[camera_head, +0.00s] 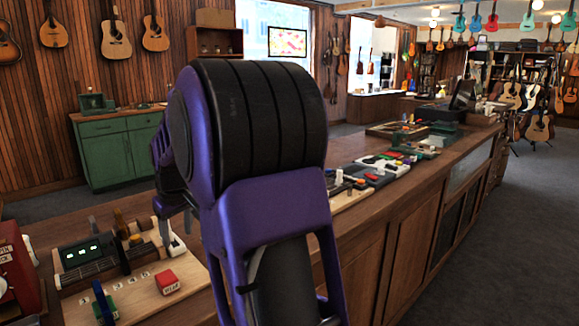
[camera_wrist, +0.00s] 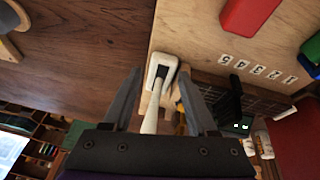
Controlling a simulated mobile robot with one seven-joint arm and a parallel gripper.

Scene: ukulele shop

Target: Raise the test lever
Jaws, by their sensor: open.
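The white lever (camera_wrist: 152,112), which appears to be the test lever, rises from a white slotted base (camera_wrist: 162,66) at the edge of a light wooden board (camera_wrist: 190,35). My gripper (camera_wrist: 160,73) is open, with one finger on each side of the lever's shaft. I cannot tell whether either finger touches it. The lever's near end is hidden by the gripper's body. In the head view a white lever part (camera_head: 176,243) shows at the board's far right corner, below my gripper, which is mostly hidden by my purple arm.
On the board a red block (camera_head: 167,281), a green-based switch (camera_head: 104,304) and a unit with a lit green display (camera_head: 82,251) stand close by. A red box (camera_head: 18,270) is at the left. More panels of small parts (camera_head: 370,172) line the long wooden counter (camera_head: 400,205).

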